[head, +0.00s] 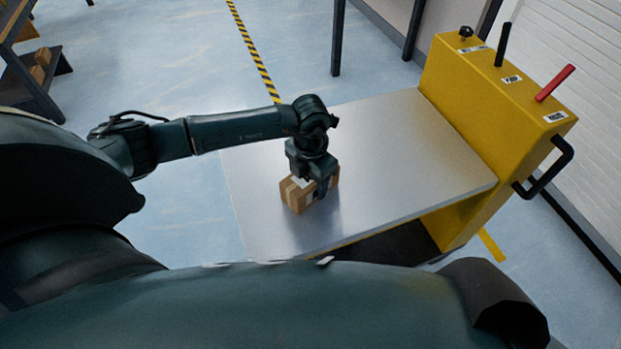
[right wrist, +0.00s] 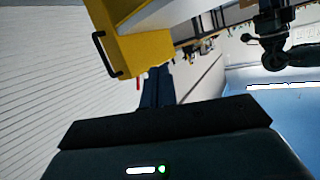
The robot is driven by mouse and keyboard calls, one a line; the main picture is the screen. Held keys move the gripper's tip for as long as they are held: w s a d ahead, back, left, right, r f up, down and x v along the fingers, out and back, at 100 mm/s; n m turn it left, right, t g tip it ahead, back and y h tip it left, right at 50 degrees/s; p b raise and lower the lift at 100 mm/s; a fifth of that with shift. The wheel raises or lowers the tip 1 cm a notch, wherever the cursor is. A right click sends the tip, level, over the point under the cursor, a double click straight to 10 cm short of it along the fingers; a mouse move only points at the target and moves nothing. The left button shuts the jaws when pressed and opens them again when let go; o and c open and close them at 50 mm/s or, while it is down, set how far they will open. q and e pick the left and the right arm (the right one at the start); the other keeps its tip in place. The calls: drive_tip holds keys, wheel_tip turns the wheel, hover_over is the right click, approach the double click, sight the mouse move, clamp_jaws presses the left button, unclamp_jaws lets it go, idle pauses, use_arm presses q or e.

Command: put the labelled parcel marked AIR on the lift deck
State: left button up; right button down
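A brown cardboard parcel (head: 296,196) with paler tape is at the lift deck (head: 390,150), a flat silver plate, near its left part. No marking on the parcel is readable. I cannot tell whether it rests on the plate or hangs just above it. My left gripper (head: 318,186) points down over the parcel, with a finger against its right side. The other finger is hidden, so its grip is unclear. My right gripper (right wrist: 157,88) shows in the right wrist view with its dark fingers together and nothing between them, away from the parcel.
A yellow lift column (head: 480,110) with a black lever, a red lever (head: 555,83) and a black handle (head: 545,170) stands at the deck's right. Most of the deck is bare. Shelving with boxes is at far left. A white wall is at right.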

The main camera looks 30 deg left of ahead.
use_arm(q)
drive_tip(key=o, duration=0.4)
drive_tip(key=shift+r, duration=0.1)
